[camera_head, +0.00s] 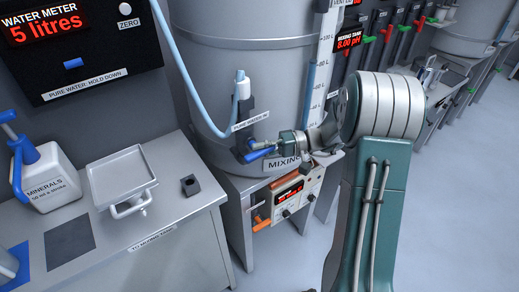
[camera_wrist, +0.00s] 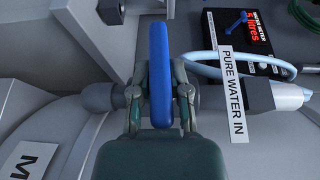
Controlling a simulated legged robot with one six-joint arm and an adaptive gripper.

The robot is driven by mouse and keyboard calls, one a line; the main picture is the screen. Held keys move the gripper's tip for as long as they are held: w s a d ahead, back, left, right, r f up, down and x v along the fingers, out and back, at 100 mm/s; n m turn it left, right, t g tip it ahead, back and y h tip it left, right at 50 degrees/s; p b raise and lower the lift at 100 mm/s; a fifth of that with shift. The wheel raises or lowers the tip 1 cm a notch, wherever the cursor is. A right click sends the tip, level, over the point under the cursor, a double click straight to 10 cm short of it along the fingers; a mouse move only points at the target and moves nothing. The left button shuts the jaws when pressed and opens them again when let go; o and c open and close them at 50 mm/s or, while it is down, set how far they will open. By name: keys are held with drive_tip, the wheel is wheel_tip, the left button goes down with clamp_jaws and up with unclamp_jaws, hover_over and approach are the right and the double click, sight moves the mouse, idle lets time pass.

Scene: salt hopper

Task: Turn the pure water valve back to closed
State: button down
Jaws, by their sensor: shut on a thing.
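The pure water valve has a blue lever handle (camera_head: 256,153) below the "PURE WATER IN" label (camera_head: 250,121), at the front of the mixing tank (camera_head: 205,60). My gripper (camera_head: 276,145) reaches it from the right in the head view. In the wrist view the blue lever (camera_wrist: 160,55) stands upright in the picture, across the line of the grey pipe (camera_wrist: 237,97). My gripper (camera_wrist: 161,100) has a finger on each side of the lever and is shut on it. The valve body under the lever is mostly hidden by the fingers.
The water meter (camera_head: 58,35) reads 5 litres, with a blue button (camera_head: 73,63) below. A bench with a scale tray (camera_head: 122,176) and minerals bottle (camera_head: 45,175) stands left. An orange-handled control box (camera_head: 288,198) is below the tank. Floor at right (camera_head: 450,200) is clear.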

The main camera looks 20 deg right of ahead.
drive_tip(key=shift+f, duration=0.2)
drive_tip(key=c, duration=0.6)
unclamp_jaws()
drive_tip(key=shift+d+r, duration=0.1)
drive_tip(key=shift+d, duration=0.15)
drive_tip(key=d, duration=1.1)
drive_tip(key=shift+s+d, duration=0.35)
drive_tip(key=shift+s, duration=0.05)
drive_tip(key=shift+r, duration=0.1)
